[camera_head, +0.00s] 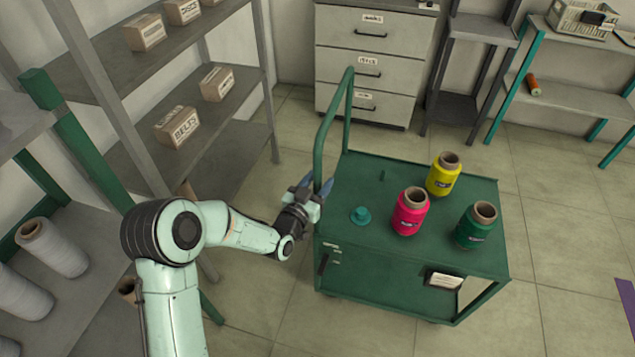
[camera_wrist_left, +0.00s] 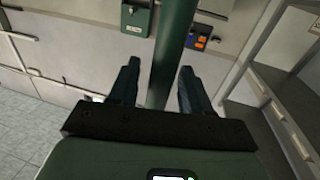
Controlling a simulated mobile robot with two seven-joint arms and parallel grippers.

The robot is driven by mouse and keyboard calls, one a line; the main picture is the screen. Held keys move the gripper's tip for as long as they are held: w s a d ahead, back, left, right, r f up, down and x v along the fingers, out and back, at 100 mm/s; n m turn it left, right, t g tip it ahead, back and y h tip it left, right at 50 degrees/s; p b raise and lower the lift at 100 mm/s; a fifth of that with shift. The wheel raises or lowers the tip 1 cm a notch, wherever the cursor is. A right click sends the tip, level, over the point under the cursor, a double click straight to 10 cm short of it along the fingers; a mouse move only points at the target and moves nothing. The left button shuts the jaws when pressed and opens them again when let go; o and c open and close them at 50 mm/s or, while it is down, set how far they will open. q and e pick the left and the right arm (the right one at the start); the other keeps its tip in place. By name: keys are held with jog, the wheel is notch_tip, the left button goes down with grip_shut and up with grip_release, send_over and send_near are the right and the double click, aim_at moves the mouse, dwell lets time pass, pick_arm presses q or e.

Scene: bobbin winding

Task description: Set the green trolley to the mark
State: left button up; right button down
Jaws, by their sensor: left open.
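The green trolley (camera_head: 350,248) stands on the tiled floor in the middle of the head view. Its upright handle (camera_head: 331,135) rises at its left end. My left gripper (camera_head: 316,188) is at the near upright of this handle, with its jaws open. In the left wrist view the green handle bar (camera_wrist_left: 175,50) runs between the two dark fingers of my gripper (camera_wrist_left: 158,80), with gaps on both sides. A purple strip (camera_head: 626,300) lies on the floor at the right edge, only partly in view; it may be the mark. My right gripper is not in view.
A yellow spool (camera_head: 443,177), a pink spool (camera_head: 408,218) and a green spool (camera_head: 476,230) stand on the trolley top. Shelves with boxes (camera_head: 178,128) are close on the left. A drawer cabinet (camera_head: 375,45) stands behind. The floor right of the trolley is clear.

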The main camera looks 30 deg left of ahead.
pick_arm(q)
jog(key=shift+d, duration=0.1)
grip_shut()
